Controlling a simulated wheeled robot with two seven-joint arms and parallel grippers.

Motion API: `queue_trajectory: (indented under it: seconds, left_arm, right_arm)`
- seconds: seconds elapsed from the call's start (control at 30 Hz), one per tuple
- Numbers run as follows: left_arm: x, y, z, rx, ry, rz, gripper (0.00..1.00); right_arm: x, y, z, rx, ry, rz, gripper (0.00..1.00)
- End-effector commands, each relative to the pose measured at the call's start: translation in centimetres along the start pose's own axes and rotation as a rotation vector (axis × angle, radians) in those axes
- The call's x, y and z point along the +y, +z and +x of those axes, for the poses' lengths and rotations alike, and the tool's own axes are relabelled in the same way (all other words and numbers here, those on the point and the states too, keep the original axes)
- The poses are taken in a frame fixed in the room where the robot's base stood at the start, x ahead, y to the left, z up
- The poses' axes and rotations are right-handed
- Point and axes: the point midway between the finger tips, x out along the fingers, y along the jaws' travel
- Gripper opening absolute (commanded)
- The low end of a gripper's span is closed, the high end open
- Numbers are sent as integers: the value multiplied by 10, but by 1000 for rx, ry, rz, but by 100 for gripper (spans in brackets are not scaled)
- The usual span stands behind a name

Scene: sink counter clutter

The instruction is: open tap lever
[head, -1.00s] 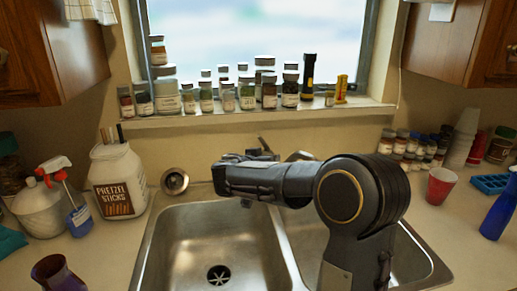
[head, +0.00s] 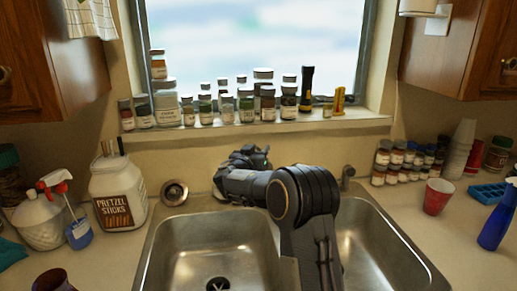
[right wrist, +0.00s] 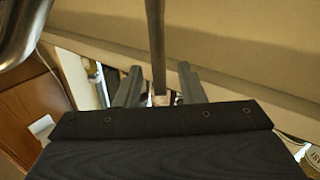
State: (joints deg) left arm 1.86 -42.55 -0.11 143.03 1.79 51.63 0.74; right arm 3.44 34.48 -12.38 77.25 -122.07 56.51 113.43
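The tap stands behind the sink and is mostly hidden by my right arm in the head view. In the right wrist view, a narrow grey bar that looks like the tap lever (right wrist: 157,45) runs down between my right gripper's fingers. The right gripper (right wrist: 158,88) is open, with a gap visible on each side of the bar. A shiny curved metal piece (right wrist: 18,30), likely the tap spout, shows at the upper left of that view. In the head view the right gripper (head: 250,158) is at the back rim, partly hidden by its own wrist. My left gripper is not in view.
The double steel sink (head: 205,250) lies below my arm. Jars line the window sill (head: 225,135). A pretzel jar (head: 118,190) and spray bottle (head: 78,230) stand left. A short metal fixture (head: 347,177), spice jars (head: 400,160) and a red cup (head: 437,196) are right.

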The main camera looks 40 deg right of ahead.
Motion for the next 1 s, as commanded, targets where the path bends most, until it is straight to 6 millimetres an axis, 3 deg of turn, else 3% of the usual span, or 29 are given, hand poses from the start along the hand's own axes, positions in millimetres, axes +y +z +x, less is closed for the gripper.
queue_trajectory:
  seconds: [0.17,0.47,0.77,1.0]
  left_arm:
    - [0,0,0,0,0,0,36]
    - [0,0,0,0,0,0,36]
    - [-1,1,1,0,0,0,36]
    - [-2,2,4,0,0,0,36]
  right_arm:
    - [0,0,0,0,0,0,36]
    - [0,0,0,-1,0,0,0]
    - [0,0,1,-10,1,2,0]
    - [4,-9,13,-156,-16,28,0]
